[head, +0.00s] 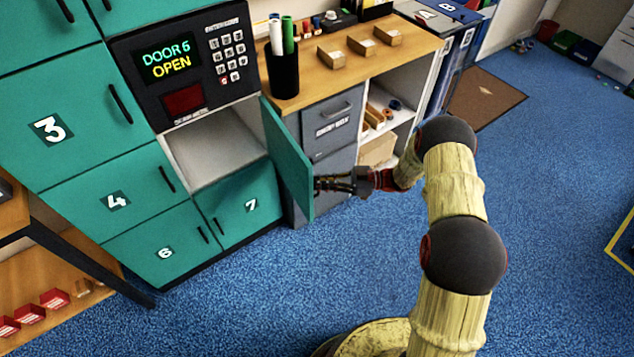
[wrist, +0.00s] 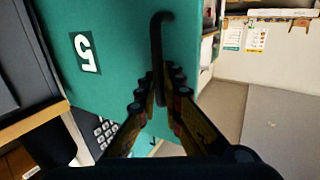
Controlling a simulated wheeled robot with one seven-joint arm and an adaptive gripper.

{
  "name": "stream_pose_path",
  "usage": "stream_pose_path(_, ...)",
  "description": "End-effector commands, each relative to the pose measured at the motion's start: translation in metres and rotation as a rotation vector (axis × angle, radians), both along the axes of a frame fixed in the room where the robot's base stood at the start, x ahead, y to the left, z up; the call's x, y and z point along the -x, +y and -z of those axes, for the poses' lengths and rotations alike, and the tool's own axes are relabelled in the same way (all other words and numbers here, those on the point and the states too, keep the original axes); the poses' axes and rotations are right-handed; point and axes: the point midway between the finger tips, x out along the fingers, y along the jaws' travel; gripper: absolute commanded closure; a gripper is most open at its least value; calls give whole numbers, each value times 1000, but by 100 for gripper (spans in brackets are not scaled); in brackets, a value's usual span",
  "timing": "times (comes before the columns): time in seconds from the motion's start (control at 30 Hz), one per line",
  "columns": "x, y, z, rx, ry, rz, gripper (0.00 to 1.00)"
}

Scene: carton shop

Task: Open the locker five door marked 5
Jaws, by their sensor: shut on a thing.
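The door marked 5 is the teal door (head: 288,155) that stands swung out from the locker, seen nearly edge-on in the head view. Its white 5 shows sideways on the teal face (wrist: 125,60) in the wrist view. The black bar handle (wrist: 161,45) of this door stands between my fingers. My gripper (head: 322,184) is at the door's outer face and is shut on this handle, as the wrist view also shows (wrist: 161,88). The compartment (head: 213,148) to the door's left is open and looks empty. The head view hides the handle.
The keypad panel (head: 188,62) reads "DOOR 6 OPEN", while door 6 (head: 165,250) looks closed. Doors 3 (head: 85,105), 4 (head: 140,190) and 7 (head: 245,212) are closed. A grey drawer cabinet (head: 333,120) stands behind the open door. Blue floor (head: 560,170) lies clear at right.

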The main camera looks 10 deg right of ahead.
Motion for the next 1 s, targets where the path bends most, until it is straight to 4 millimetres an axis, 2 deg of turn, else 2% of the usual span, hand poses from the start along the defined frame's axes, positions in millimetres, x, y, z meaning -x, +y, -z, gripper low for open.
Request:
stream_pose_path(0.03, -7, -2, -13, -9, -20, 3, 100)
stream_pose_path(0.07, -7, -1, -13, -9, -20, 3, 91)
stream_pose_path(0.13, -7, -1, -13, -9, -20, 3, 87)
stream_pose_path(0.4, -7, -2, -13, -8, -21, 3, 86)
stream_pose_path(0.53, -7, -9, -13, -8, -21, 4, 86)
stream_pose_path(0.67, -5, -28, -11, -6, -18, 6, 86)
stream_pose_path(1.0, 6, -94, -3, -1, -4, 4, 86)
